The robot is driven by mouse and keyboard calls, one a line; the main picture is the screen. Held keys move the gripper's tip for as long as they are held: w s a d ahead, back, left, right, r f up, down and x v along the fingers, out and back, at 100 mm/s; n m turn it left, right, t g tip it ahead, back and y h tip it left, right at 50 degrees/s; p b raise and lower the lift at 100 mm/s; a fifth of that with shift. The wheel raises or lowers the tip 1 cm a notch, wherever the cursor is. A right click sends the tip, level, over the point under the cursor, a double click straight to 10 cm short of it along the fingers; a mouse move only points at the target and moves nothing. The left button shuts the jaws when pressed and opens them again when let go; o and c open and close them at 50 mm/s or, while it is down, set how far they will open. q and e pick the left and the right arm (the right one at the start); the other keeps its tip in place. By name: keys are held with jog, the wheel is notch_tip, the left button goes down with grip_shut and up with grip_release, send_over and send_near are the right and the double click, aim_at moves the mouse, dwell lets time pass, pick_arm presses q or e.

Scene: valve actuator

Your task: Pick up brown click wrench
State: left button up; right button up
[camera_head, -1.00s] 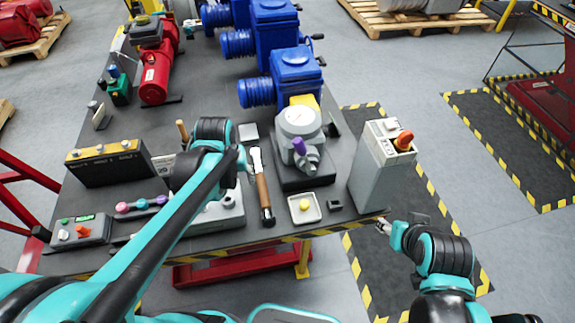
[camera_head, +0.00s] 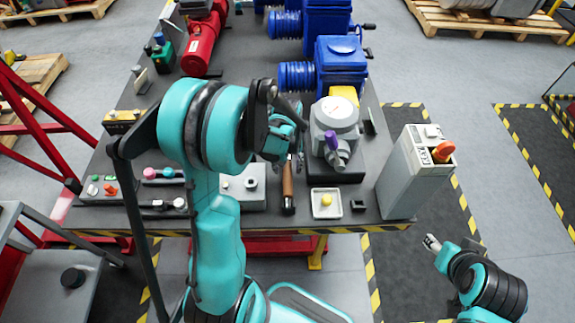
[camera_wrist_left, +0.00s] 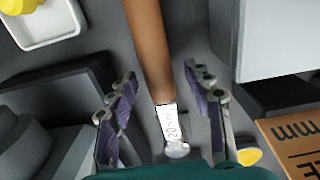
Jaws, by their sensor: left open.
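The brown click wrench (camera_head: 288,188) lies on the dark table, its brown handle toward the front edge. Its upper part is hidden behind my left gripper (camera_head: 290,135) in the head view. In the left wrist view, the wrench (camera_wrist_left: 149,45) runs between the two spread fingers of my left gripper (camera_wrist_left: 162,108), its silver end marked 20 at the bottom. Gaps show on both sides, so the gripper is open and not shut on it. My right gripper (camera_head: 432,243) hangs off the table's front right, away from the wrench; its fingers are too small to read.
A white tray with a yellow button (camera_head: 326,203) and a grey gauge device (camera_head: 335,130) stand right of the wrench. A grey box (camera_head: 243,187) lies close on its left. A tall grey control box (camera_head: 415,170) stands at the table's right edge. Blue motors (camera_head: 340,65) are behind.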

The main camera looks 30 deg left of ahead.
pick_arm(q)
jog(key=shift+f, duration=0.5)
jog(key=shift+c, duration=0.3)
jog(key=shift+r, duration=0.1)
grip_shut()
